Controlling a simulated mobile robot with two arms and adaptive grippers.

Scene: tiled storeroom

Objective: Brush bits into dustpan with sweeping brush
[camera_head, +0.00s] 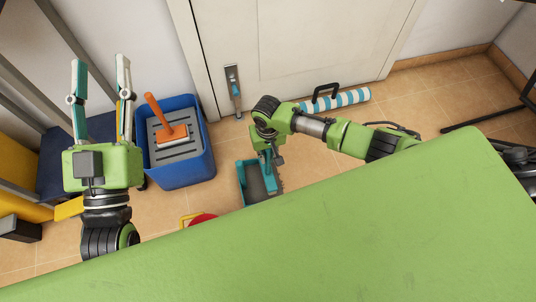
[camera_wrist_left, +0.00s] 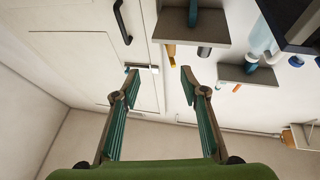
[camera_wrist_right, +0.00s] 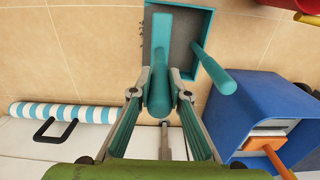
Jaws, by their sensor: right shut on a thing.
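The teal dustpan (camera_head: 242,187) with a grey inside lies on the tiled floor. In the right wrist view its pan (camera_wrist_right: 186,42) and handle (camera_wrist_right: 213,68) show. My right gripper (camera_head: 268,152) is shut on the handle of a teal sweeping brush (camera_wrist_right: 159,88), and the brush head (camera_wrist_right: 159,35) overlaps the near-left part of the pan. Small dark bits (camera_wrist_right: 140,45) show on the tiles beside the pan's left edge in that view. I cannot tell whether the bristles touch the floor or pan. My left gripper (camera_head: 101,62) is open, raised and empty; it also shows in the left wrist view (camera_wrist_left: 158,70).
A blue bin (camera_head: 187,178) with an orange-handled tool (camera_head: 168,130) stands left of the dustpan. A striped roll (camera_head: 345,99) lies along the door (camera_head: 300,50). A red and yellow object (camera_head: 203,218) is partly hidden by the large green surface (camera_head: 300,240) in front.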

